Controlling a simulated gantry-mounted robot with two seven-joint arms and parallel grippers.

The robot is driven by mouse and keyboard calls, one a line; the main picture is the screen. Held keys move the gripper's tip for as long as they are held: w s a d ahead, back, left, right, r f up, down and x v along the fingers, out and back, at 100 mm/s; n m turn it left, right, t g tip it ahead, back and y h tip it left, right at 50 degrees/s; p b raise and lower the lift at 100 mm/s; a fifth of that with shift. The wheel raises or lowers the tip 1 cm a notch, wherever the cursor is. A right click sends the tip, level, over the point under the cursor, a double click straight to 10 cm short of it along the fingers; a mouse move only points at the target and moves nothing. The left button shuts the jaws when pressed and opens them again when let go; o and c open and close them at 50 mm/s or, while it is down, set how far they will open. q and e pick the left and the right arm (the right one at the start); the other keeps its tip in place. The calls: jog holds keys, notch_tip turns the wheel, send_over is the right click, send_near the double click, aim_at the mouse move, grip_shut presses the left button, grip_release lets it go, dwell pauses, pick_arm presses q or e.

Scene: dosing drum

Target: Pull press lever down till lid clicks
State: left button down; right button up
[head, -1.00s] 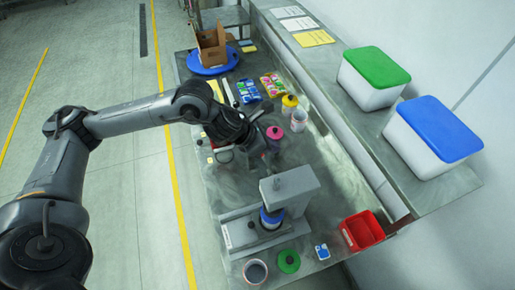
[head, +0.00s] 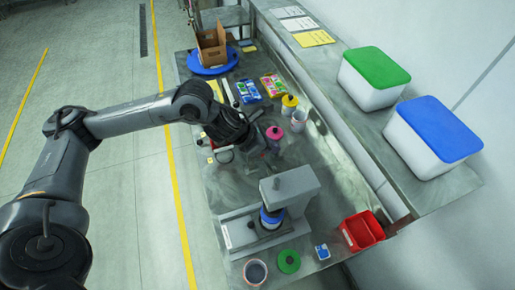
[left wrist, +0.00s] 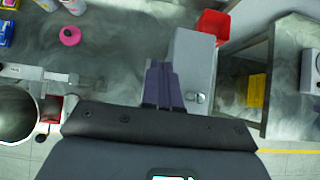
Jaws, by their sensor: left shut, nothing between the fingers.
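The grey press (head: 292,186) stands on its base plate at the near part of the bench. A container with a blue band or lid (head: 270,217) is under its head. The press also shows in the left wrist view (left wrist: 198,55), with small round metal parts (left wrist: 202,98) near its lower end. I cannot make out the lever clearly. My left gripper (head: 268,158) is on the far side of the press, above the bench. Its dark fingers (left wrist: 163,85) are shut and empty, and overlap the press edge in the wrist view; contact cannot be told. My right gripper is not in view.
A pink-lidded jar (head: 274,133), a yellow-topped bottle (head: 290,101) and a white cup (head: 299,120) stand beyond my gripper. A green lid (head: 288,261), an open pot (head: 255,272) and a red bin (head: 362,231) are near the press.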

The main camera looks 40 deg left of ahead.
pick_arm(q)
jog(key=shift+s+f, duration=0.1)
dwell(0.5)
jog(key=shift+s+a+f+b, duration=0.2)
jog(key=shift+s+a+b, duration=0.1)
jog(key=shift+s+b, duration=0.25)
jog(key=shift+s+a+f+b, duration=0.3)
jog(key=shift+s+f+b, duration=0.15)
jog(key=shift+b, duration=0.25)
jog(key=shift+s+a+f+b, duration=0.15)
jog(key=shift+s+a+b, duration=0.05)
jog(key=shift+s+b, duration=0.2)
jog(key=shift+s, duration=0.15)
